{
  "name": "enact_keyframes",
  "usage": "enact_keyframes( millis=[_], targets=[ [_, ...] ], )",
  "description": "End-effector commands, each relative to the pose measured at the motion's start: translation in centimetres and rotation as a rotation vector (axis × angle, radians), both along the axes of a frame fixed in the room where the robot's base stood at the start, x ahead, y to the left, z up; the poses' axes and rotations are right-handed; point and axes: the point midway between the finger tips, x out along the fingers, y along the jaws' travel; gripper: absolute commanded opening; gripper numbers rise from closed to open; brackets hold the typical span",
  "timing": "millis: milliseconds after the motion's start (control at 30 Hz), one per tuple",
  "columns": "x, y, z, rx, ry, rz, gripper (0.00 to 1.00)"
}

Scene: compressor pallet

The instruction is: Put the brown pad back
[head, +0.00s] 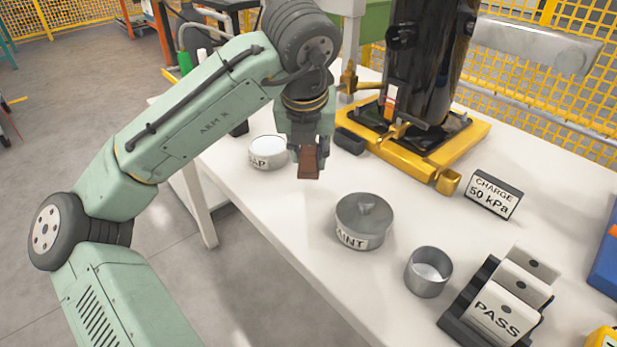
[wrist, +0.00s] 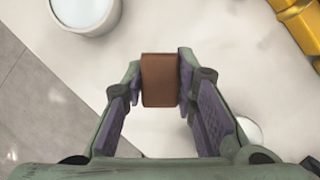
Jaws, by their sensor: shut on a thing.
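The brown pad (head: 309,163) is held in my gripper (head: 308,150) above the white table. In the wrist view the brown pad (wrist: 160,80) sits between the two fingers of my gripper (wrist: 160,82), which are shut on its sides. The pad looks like a small brown block and hangs below the fingers in the head view. Whether its lower end touches the table is hard to tell; it appears raised. No marked spot for the pad can be made out with certainty.
A white-topped tin (head: 267,152) stands left of the gripper. A lidded grey tin (head: 363,222) and an open metal cup (head: 428,272) stand nearer. A yellow-based black machine (head: 455,150) is behind. A charge sign (head: 494,195) and PASS rack (head: 497,312) are at right.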

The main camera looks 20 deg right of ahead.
Motion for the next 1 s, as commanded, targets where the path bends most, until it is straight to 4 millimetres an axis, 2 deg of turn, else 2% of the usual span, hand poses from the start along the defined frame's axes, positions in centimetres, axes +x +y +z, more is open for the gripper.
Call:
enact_keyframes(
  millis=[167, 400, 767, 800, 1000],
  targets=[
    [0.0, 0.1, -1.4, -0.001, 0.0, 0.002, 0.04],
    [0.1, 0.0, -4.4, -0.001, -0.001, 0.002, 0.04],
    [0.0, 0.0, -4.9, -0.001, 0.001, 0.001, 0.04],
    [0.0, 0.0, -4.8, -0.001, 0.001, 0.001, 0.28],
    [0.0, 0.0, -4.8, -0.001, 0.001, 0.001, 0.41]
  ],
)
